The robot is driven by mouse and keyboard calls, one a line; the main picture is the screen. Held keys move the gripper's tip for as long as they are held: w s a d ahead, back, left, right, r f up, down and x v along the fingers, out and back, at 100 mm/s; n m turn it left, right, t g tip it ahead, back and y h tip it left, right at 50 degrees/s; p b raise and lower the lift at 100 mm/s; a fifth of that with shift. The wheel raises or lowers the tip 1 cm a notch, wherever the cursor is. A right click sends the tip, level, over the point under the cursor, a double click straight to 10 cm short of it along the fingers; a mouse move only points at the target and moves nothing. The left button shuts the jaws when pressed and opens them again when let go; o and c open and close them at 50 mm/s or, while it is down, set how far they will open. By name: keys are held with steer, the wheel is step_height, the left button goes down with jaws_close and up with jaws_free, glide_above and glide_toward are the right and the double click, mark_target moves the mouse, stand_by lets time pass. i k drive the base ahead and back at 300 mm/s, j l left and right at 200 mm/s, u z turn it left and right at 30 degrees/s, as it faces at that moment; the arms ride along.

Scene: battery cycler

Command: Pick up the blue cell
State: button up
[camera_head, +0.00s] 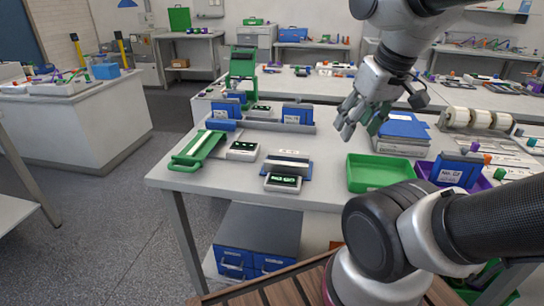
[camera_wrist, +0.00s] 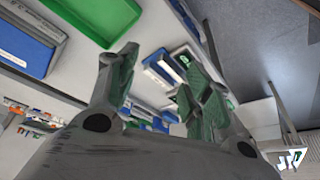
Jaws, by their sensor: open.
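Several blue items could be the blue cell, and I cannot tell which. In the wrist view, my gripper (camera_wrist: 162,82) frames small blue-and-white items farther off, too blurred to name.
A green tray (camera_head: 378,174) stands right of the bench's middle; it also shows in the wrist view (camera_wrist: 105,18). Blue folders (camera_head: 402,126) lie behind it. Small display units (camera_head: 283,183) and a green-framed fixture (camera_head: 197,149) stand left.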

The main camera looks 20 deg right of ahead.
mark_target(232, 111)
steer(key=i+j+z, duration=0.2)
steer(key=j, duration=0.35)
steer(key=i+j+z, duration=0.2)
steer(key=j, duration=0.3)
steer(key=j+z, duration=0.2)
steer(key=j, duration=0.35)
steer(key=i+j+z, duration=0.15)
steer(key=j, duration=0.2)
steer(key=i+j+z, duration=0.2)
steer(key=j, duration=0.15)
steer(key=j+z, duration=0.15)
steer(key=j, duration=0.2)
